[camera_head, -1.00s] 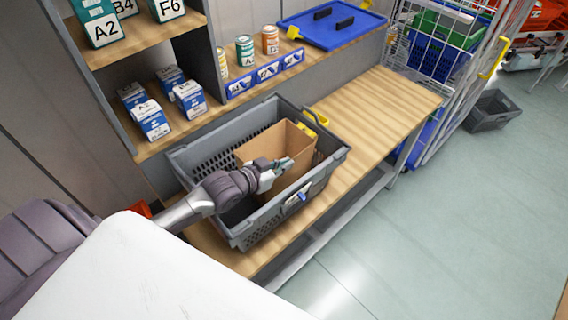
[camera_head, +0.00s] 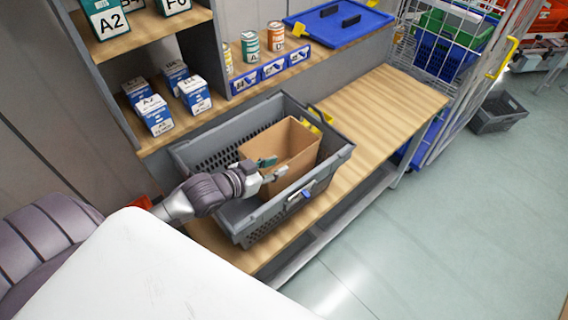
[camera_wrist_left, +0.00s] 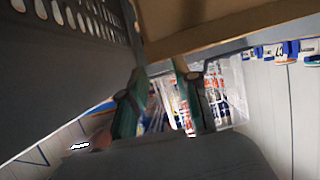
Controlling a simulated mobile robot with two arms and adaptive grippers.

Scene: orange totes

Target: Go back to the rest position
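My left gripper (camera_head: 273,168) is over the grey tote, at the near side of a brown open cardboard box (camera_head: 296,150) that stands inside the tote. Its two green-tipped fingers are apart, with nothing seen between them; the gap also shows in the left wrist view (camera_wrist_left: 165,92). The box wall (camera_wrist_left: 240,32) crosses the top of the wrist view, and the tote wall (camera_wrist_left: 75,60) fills its left. The inside of the box is mostly hidden. My right gripper is not in view.
The grey tote (camera_head: 340,155) sits on a wooden workbench (camera_head: 390,100). A shelf holds small blue-white boxes (camera_head: 155,115), cans (camera_head: 250,47) and a blue lid (camera_head: 340,22). A wire cart (camera_head: 450,60) and a grey crate (camera_head: 497,112) stand at right. The bench's right part is clear.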

